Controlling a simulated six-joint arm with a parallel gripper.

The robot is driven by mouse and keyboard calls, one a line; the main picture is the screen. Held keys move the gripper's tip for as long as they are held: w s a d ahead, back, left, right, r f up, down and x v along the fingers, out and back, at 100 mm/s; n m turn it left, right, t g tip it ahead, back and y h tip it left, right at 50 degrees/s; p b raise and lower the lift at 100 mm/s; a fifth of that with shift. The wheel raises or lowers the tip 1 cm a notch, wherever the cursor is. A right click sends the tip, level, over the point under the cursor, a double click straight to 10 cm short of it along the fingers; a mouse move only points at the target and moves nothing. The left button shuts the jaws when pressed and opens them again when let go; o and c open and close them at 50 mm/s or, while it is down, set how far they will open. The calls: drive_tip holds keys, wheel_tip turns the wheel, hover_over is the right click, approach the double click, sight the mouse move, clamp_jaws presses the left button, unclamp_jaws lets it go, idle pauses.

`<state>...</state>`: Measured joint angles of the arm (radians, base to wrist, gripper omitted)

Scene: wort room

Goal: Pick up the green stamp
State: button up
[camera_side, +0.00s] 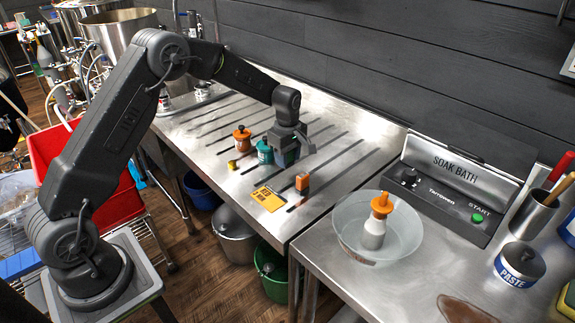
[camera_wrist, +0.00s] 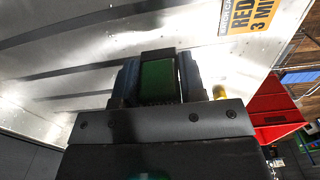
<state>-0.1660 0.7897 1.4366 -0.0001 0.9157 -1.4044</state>
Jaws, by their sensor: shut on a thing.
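My gripper (camera_wrist: 157,88) is shut on the green stamp (camera_wrist: 157,82), a block with a green face and a dark end, held between the two jaws in the wrist view. In the side view my gripper (camera_side: 285,152) points down over the steel drainboard, and the green stamp shows only as a dark green patch between the fingers. The stamp's lower end is partly hidden, and I cannot tell its exact height above the board.
A teal pot (camera_side: 265,152) stands just left of my gripper, with an orange-lidded pot (camera_side: 241,139) behind it. An orange block (camera_side: 302,182), yellow card (camera_side: 268,199) and small yellow piece (camera_side: 232,165) are nearby. A bowl (camera_side: 345,235) holds an orange-capped bottle (camera_side: 374,232).

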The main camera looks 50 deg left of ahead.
drive_tip(key=s+a+r, duration=0.6)
drive_tip(key=a+r, duration=0.1)
drive_tip(key=a, duration=0.2)
drive_tip(key=shift+s+a, duration=0.25)
drive_tip(key=shift+s, duration=0.1)
drive_tip(key=shift+r, duration=0.1)
drive_tip(key=o, duration=0.3)
drive_tip(key=shift+d, duration=0.1)
drive_tip(key=shift+c, duration=0.6)
drive_tip(key=s+d+f, duration=0.1)
drive_tip(key=d, duration=0.4)
drive_tip(key=s+d+f, duration=0.1)
drive_tip(key=d, duration=0.4)
drive_tip(key=s+d+f, duration=0.1)
drive_tip(key=d, duration=0.3)
drive_tip(key=shift+s+d+f, duration=0.35)
drive_tip(key=shift+d+f, duration=0.05)
drive_tip(key=shift+s+d+f, duration=0.1)
drive_tip(key=shift+f, duration=2.9)
